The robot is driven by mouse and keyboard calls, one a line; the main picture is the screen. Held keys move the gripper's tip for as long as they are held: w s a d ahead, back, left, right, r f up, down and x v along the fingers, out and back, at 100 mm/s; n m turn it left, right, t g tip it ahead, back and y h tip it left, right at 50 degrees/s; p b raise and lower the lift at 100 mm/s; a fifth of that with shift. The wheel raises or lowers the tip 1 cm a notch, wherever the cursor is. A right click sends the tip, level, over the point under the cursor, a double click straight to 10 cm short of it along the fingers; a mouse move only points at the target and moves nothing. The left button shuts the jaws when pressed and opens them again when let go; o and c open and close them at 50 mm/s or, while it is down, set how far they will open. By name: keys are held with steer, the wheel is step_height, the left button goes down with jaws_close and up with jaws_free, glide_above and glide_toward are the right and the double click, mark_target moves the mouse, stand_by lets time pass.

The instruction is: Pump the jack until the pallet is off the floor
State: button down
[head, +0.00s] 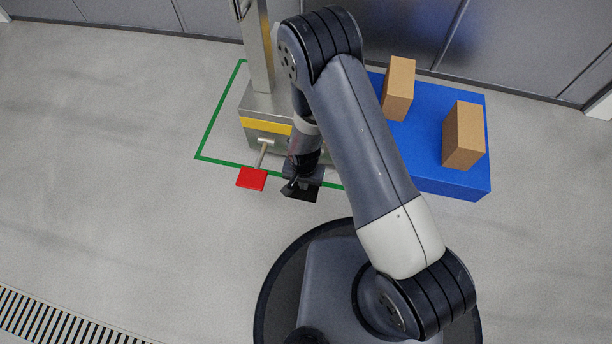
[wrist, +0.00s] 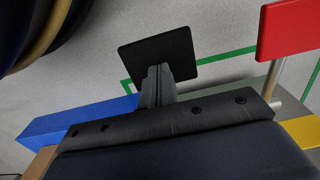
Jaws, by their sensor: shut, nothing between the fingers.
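The jack (head: 262,108) is a grey metal base with a yellow band and an upright mast. A red pedal (head: 252,179) sticks out at its front on a metal rod; it also shows at the upper right of the wrist view (wrist: 290,30). A black pedal (head: 304,194) lies to its right, partly hidden by my gripper (head: 291,186). In the wrist view the black pedal (wrist: 150,52) is just beyond my shut, empty fingertips (wrist: 158,70); I cannot tell whether they touch it. The blue pallet (head: 440,182) is at the right; any gap beneath it is not clear.
Two cardboard boxes (head: 398,88) (head: 463,136) stand on the pallet. A green line (head: 214,120) marks the floor around the jack. Grey wall panels (head: 520,45) close off the back. A floor grate (head: 50,320) lies at front left. The left floor is clear.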

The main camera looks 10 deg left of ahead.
steer(key=shift+f+b, duration=2.45)
steer(key=shift+f, duration=0.45)
step_height(320, 180, up, 6)
steer(key=p, duration=0.4)
steer(key=shift+w, duration=0.1)
